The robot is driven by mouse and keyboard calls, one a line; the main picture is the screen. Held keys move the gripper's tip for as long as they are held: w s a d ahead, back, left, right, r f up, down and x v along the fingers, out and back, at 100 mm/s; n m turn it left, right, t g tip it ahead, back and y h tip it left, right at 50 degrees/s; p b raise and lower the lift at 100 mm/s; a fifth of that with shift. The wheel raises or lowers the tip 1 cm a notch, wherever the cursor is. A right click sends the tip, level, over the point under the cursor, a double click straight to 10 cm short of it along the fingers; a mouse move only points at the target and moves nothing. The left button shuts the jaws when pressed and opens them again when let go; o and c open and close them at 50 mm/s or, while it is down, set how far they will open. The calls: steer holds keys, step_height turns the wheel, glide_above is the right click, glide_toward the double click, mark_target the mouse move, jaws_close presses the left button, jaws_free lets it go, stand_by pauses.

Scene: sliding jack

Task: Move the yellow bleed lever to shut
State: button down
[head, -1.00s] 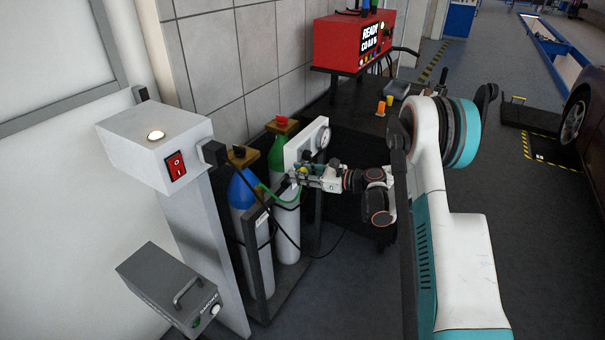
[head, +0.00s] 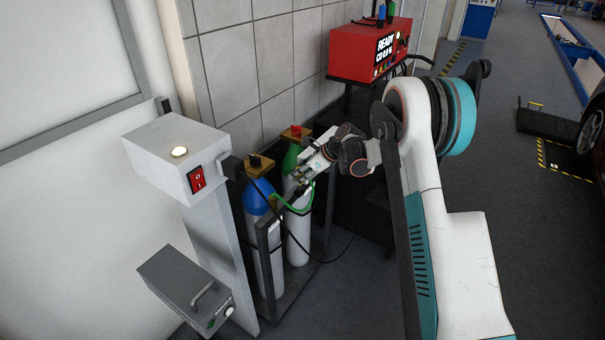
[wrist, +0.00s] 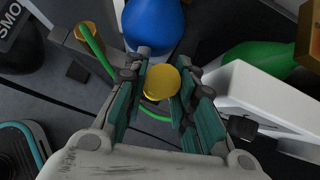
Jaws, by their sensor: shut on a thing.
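The yellow bleed lever (wrist: 161,83) shows in the wrist view as a round yellow end between my finger pads; the rest of it is hidden. My gripper (wrist: 160,98) is shut on it. In the head view my gripper (head: 299,177) points down and left in front of the gas bottles, and the lever is too small to make out there. The white panel (wrist: 262,92) lies right of my fingers in the wrist view; my arm mostly hides it in the head view.
A blue-topped bottle (head: 258,197) and a green-topped bottle (head: 292,160) stand in a dark rack. A green hose and a black cable hang near my gripper. A white post box (head: 165,150) stands left, a red READY box (head: 368,52) behind.

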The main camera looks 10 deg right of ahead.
steer(key=shift+w+a, duration=0.1)
steer(key=shift+w, duration=0.05)
stand_by(0.4)
steer(key=c, duration=1.3)
jaws_free()
steer(key=shift+c, duration=0.2)
steer(key=v, duration=1.2)
steer(key=shift+a+r, duration=0.2)
steer(key=shift+r, duration=0.05)
